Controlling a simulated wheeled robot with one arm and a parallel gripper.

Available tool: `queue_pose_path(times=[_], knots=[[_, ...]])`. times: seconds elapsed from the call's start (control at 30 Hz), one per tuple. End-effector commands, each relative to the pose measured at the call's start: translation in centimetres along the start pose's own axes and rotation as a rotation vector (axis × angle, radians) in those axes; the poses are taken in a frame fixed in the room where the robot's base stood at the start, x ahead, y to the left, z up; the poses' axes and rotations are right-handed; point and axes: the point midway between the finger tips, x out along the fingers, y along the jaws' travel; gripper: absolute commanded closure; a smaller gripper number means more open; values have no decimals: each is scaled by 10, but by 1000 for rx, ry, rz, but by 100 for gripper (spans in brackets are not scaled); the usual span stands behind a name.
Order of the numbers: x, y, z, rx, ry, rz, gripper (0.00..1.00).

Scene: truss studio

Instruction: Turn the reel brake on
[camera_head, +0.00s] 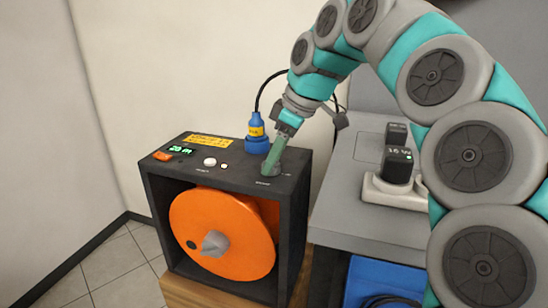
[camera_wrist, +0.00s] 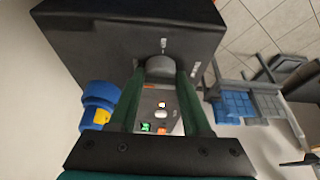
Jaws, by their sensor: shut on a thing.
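The cable reel box (camera_head: 160,177) is black, with an orange drum (camera_head: 195,225) in its open front. The labels by the knob are too small to read.
A blue plug (camera_head: 257,135) with a black cable stands behind the knob. The panel also carries a green display (camera_head: 181,150), a white button (camera_head: 210,162) and an orange-red switch (camera_head: 162,155). A grey bench (camera_head: 365,225) with battery chargers (camera_head: 395,190) stands close at right.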

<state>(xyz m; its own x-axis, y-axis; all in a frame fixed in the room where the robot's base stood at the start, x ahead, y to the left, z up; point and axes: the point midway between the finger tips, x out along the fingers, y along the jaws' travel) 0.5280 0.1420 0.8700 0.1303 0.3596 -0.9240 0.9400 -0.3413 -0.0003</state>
Motion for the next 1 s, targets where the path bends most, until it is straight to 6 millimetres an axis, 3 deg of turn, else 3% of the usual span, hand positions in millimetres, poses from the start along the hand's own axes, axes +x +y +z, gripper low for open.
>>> queue_pose_path(times=[0.27, 0.67, 1.0], knots=[[0, 0, 0, 0, 0, 1, 100], [1, -1, 0, 53, -2, 23, 100], [0, -2, 2, 285, -1, 122, 100]])
